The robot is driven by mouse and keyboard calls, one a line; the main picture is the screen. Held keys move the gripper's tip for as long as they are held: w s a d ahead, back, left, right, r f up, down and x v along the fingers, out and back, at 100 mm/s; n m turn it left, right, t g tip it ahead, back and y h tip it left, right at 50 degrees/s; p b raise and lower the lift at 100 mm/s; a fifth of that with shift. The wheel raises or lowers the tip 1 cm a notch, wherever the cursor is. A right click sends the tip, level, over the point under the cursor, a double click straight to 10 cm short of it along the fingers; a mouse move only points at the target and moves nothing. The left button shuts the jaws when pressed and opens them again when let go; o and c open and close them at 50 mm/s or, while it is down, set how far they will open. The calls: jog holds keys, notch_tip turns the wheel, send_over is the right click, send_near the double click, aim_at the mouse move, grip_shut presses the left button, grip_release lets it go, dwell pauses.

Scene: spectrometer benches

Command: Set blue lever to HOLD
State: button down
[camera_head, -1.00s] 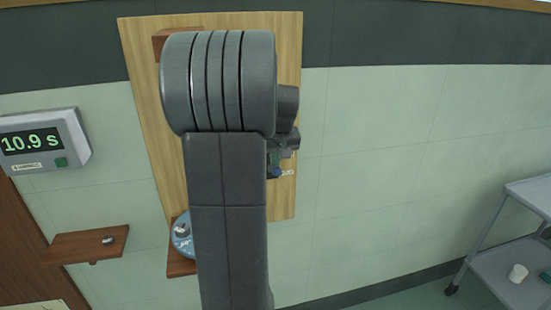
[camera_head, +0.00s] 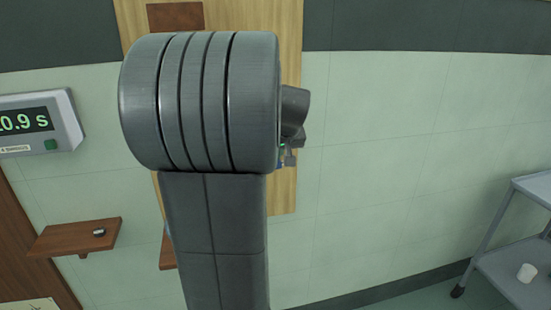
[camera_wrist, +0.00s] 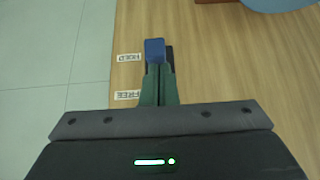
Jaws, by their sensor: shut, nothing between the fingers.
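The blue lever (camera_wrist: 155,50) shows in the wrist view just beyond my fingertips, level with the HOLD label (camera_wrist: 129,57). The FREE label (camera_wrist: 127,95) lies nearer my gripper body. Both labels read upside down there. My gripper (camera_wrist: 159,72) is shut with nothing between its green fingers. Its tips overlap the near end of the lever in the picture; I cannot tell whether they touch it. In the head view my arm hides most of the gripper and the lever.
The wooden panel (camera_head: 287,195) is on the pale tiled wall behind my arm. A timer (camera_head: 55,105) and a small brown shelf (camera_head: 60,240) are at the left.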

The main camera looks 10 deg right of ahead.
jog(key=f+t+b, duration=0.1)
jog(key=t+b, duration=0.1)
jog(key=b, duration=0.4)
jog(key=s+f+t+b, duration=0.1)
jog(key=f+t+b, duration=0.1)
jog(key=b, duration=0.4)
jog(key=shift+s+f, duration=0.1)
jog(key=shift+s, duration=0.1)
jog(key=shift+r+p, duration=0.55)
jog(key=shift+r, duration=0.25)
jog(key=p+v, duration=0.2)
jog(key=v, duration=1.1)
jog(key=shift+s+f, duration=0.2)
jog(key=shift+s, duration=0.1)
